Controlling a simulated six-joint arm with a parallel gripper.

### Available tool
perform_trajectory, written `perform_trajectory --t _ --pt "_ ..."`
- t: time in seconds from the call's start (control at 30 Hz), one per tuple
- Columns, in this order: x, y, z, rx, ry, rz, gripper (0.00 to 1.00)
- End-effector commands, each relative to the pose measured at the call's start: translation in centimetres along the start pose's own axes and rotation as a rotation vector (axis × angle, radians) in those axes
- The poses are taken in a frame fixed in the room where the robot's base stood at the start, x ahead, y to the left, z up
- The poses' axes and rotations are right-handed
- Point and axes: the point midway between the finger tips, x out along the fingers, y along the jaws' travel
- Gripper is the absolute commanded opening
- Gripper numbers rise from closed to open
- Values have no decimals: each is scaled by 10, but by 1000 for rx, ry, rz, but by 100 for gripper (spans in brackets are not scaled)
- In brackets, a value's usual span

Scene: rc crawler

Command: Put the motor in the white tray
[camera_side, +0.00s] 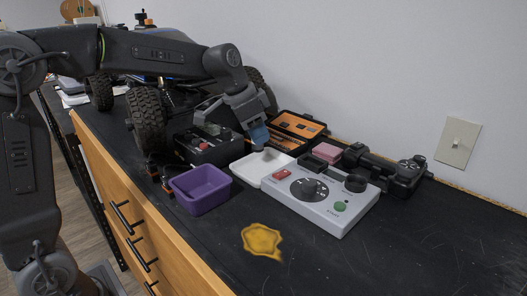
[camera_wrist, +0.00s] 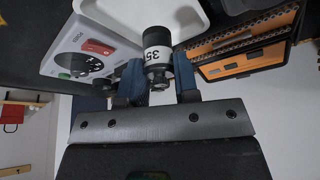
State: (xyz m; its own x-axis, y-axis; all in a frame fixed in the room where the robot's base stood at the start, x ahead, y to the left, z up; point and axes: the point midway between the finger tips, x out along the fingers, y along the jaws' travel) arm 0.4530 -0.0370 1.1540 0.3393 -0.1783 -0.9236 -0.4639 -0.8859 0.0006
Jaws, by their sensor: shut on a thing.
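The motor (camera_wrist: 157,47) is a small cylinder with a black end and a white band marked "35". My gripper (camera_wrist: 158,72) is shut on it, with a blue fingertip on each side. In the side view my gripper (camera_side: 256,136) is above the back part of the white tray (camera_side: 250,172), and the motor is mostly hidden there. In the wrist view the white tray (camera_wrist: 197,28) lies beyond the motor, at the top. I cannot tell the exact gap between motor and tray.
A grey control box (camera_side: 330,215) stands right of the tray and a purple bin (camera_side: 202,192) front left. An open orange-lined case (camera_side: 300,126) lies behind. A black box (camera_side: 208,150) and a large-wheeled crawler (camera_side: 150,122) stand left. A yellow blob (camera_side: 262,240) lies in front.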

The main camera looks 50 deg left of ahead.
Motion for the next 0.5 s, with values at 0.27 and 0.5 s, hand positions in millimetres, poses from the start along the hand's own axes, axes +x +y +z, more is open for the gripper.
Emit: perform_trajectory --t 0.27,0.5 --pt "22 9 -4 -1 -1 1 4" --pt "48 9 7 -1 1 0 4"
